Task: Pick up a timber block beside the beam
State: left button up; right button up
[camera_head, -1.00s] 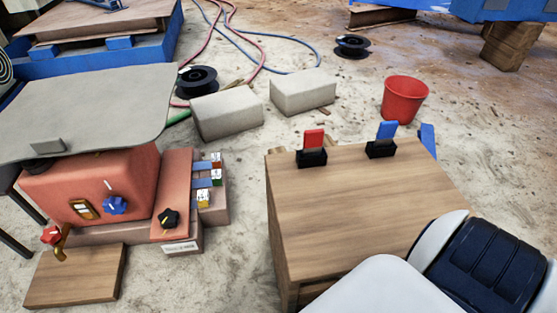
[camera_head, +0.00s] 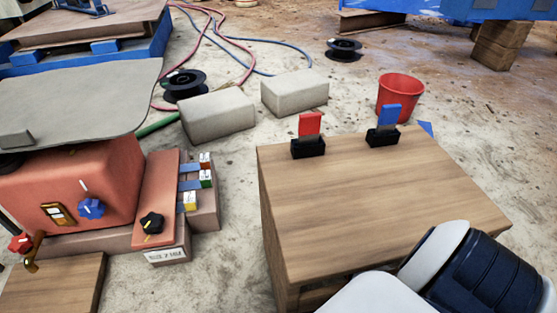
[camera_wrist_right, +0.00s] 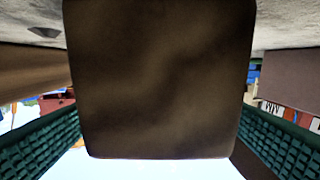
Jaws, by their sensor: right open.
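Stacked timber blocks (camera_head: 500,45) stand at the far top right of the head view, under a blue structure. A brown beam (camera_head: 375,20) lies to their left at the top edge. In the right wrist view, my right gripper (camera_wrist_right: 160,135) shows as two green ribbed finger pads, wide apart at the lower left and lower right. A large dark brown, blurred surface (camera_wrist_right: 160,75) fills the middle between them. I cannot tell whether it is a timber block or part of my own gripper. My right arm enters the head view at the lower right, its gripper out of frame. My left gripper is not in view.
A wooden cabinet (camera_head: 365,195) carries a red and a blue tab in black holders. A red control machine (camera_head: 75,190) stands at the left. Two grey blocks (camera_head: 218,115), a red bucket (camera_head: 400,97), black spools and hoses lie on the open floor behind.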

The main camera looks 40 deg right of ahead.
jog(key=shift+w+d, duration=0.25)
jog(key=shift+w, duration=0.4)
jog(key=c, duration=1.4)
jog(key=shift+r, duration=0.15)
jog(key=shift+c, duration=0.4)
jog(key=shift+r, duration=0.15)
